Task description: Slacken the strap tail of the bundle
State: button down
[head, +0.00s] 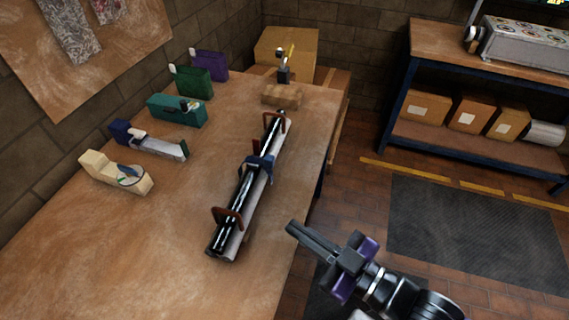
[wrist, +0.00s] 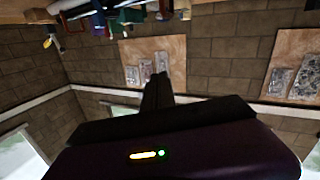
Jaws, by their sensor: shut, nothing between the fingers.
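The bundle (head: 235,211) is a set of long dark glossy rods lying lengthwise on the wooden table, near its right edge. A blue strap or clamp piece (head: 260,164) sits around its middle, with reddish-brown supports (head: 227,215) near each end. A loose strap tail cannot be made out clearly. My gripper (head: 290,227) is to the right of the bundle's near end, past the table's edge and apart from the bundle. Its fingers are together and empty. The wrist view shows the shut fingers (wrist: 158,78) pointing towards the brick wall; the bundle is not clear there.
The wooden table (head: 130,255) is bare at the front left. Several holders, including a cream one (head: 115,172) and a teal one (head: 177,110), line its left side. A wooden block (head: 282,95) stands at the far end. A shelf with boxes (head: 472,113) stands across the floor.

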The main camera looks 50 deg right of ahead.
jog(key=s+a+f+m+g, duration=0.2)
jog(key=s, duration=0.6)
jog(key=w+d+f+m+g+h, duration=0.1)
jog(key=w+d+f+m+g, duration=0.15)
jog(key=d+f+m, duration=0.55)
jog(key=w+d+f+m+g+h, duration=0.1)
jog(key=w+d+f+m+h, duration=0.2)
jog(key=d, duration=0.9)
jog(key=w+d+f+m+g, duration=0.2)
jog(key=w+d+f+m, duration=0.1)
jog(key=d+f+m, duration=0.55)
jog(key=m+t+y, duration=0.7)
jog(key=m+y, duration=0.4)
jog(key=m, duration=0.1)
send_near(274, 162)
jog(key=shift+n, duration=0.25)
jog(key=p+x, duration=0.1)
jog(key=x, duration=0.2)
jog(key=p+x, duration=0.1)
jog(key=x, duration=0.2)
jog(key=shift+w+a+r, duration=0.2)
jog(key=shift+w+a, duration=0.1)
jog(key=shift+a, duration=0.05)
